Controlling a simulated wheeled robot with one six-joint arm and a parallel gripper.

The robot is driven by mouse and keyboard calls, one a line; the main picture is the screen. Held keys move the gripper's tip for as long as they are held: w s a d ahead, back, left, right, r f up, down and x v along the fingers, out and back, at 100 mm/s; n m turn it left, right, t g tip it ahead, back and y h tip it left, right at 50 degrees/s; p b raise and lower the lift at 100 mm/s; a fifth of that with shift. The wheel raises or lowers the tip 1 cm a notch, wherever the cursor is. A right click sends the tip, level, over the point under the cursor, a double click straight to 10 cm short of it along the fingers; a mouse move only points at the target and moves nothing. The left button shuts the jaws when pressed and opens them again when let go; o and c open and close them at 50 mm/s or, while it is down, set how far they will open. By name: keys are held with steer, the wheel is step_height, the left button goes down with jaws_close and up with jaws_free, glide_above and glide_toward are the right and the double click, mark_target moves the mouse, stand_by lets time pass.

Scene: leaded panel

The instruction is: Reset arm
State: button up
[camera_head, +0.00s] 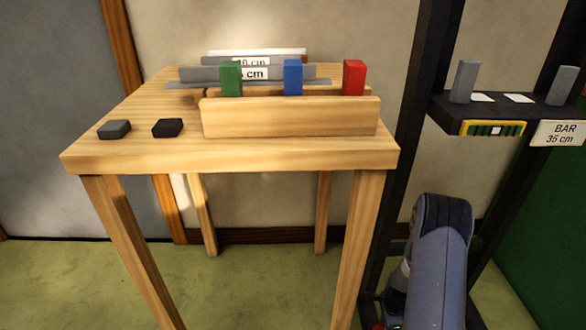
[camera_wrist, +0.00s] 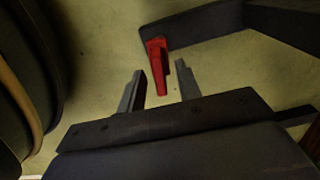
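My gripper (camera_wrist: 160,82) shows in the wrist view with its two grey fingers apart. A narrow red piece (camera_wrist: 158,65) appears between and beyond the fingertips, with a gap on both sides; I cannot tell what it is or how far away it is. In the head view my blue-grey arm stands at the lower right, in front of the dark shelf rack (camera_head: 407,130). The gripper itself does not show there.
The wooden table (camera_head: 130,152) holds green (camera_head: 231,79), blue (camera_head: 293,78) and red (camera_head: 354,78) blocks at a wooden rail (camera_head: 290,118), two small dark blocks and labelled grey bars behind. A rack shelf (camera_head: 500,112) carries grey uprights and a "BAR 35 cm" label. Open floor (camera_head: 60,285) lies left.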

steer(key=n+p, duration=0.1)
steer(key=n, duration=0.3)
steer(key=shift+n, duration=0.4)
steer(key=shift+n+p, duration=0.55)
steer(key=shift+n, duration=1.25)
